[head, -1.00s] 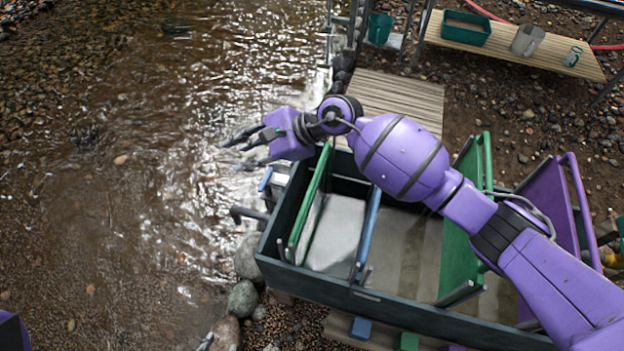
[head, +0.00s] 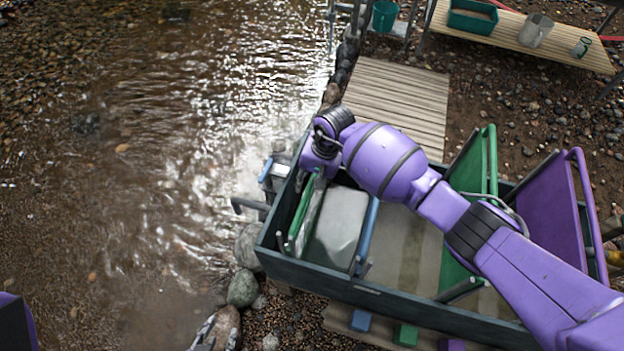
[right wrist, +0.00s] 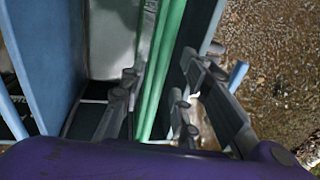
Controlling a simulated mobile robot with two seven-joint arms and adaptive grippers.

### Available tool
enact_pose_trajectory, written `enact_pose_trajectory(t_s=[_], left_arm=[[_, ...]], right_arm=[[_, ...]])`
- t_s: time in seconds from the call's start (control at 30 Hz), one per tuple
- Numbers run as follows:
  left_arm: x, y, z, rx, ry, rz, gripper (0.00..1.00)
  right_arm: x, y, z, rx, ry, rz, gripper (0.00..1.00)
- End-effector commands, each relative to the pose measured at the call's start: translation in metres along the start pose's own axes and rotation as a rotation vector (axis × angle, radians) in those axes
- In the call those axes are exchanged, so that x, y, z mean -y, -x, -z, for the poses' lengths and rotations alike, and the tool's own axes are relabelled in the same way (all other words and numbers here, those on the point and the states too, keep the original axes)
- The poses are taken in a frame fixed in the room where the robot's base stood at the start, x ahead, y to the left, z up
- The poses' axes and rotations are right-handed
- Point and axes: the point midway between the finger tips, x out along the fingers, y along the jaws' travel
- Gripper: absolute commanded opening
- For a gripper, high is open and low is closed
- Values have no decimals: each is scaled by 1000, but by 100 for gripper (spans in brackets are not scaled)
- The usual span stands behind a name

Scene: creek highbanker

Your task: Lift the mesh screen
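A dark green box (head: 345,284) stands at the creek's edge with several upright panels in it. The green-railed panel (head: 304,215) is at its left end; no mesh is clearly visible, so I cannot tell which panel is the mesh screen. My right gripper is above that panel's far end, its fingers hidden in the head view. In the right wrist view my right gripper (right wrist: 168,66) is open, with fingers on either side of the green rail (right wrist: 161,75). I cannot tell whether they touch it. My left gripper is not in view.
A blue panel (head: 367,235), a larger green panel (head: 475,200) and a purple panel (head: 550,215) stand further right in the box. Rocks (head: 243,287) and water lie left of it. A wooden platform (head: 400,100) lies behind; a bench (head: 520,42) holds containers.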

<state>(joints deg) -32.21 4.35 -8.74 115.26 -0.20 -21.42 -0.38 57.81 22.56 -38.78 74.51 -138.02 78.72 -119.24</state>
Motion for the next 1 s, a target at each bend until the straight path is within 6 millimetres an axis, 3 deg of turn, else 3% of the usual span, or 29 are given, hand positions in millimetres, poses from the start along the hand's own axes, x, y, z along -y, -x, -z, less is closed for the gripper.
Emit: enact_pose_trajectory(t_s=[0.33,0.57,0.87,1.0], left_arm=[[-1,-3,8,-14,-2,-3,31],[-1,-2,6,-10,-1,-2,31],[-1,-1,4,-7,0,-1,31],[0,1,8,-12,1,-1,31]], right_arm=[[0,-5,0,-1,-1,0,29],[0,-5,0,0,-1,0,0],[-1,-4,0,0,-1,-1,0],[3,9,4,-8,3,0,0]])
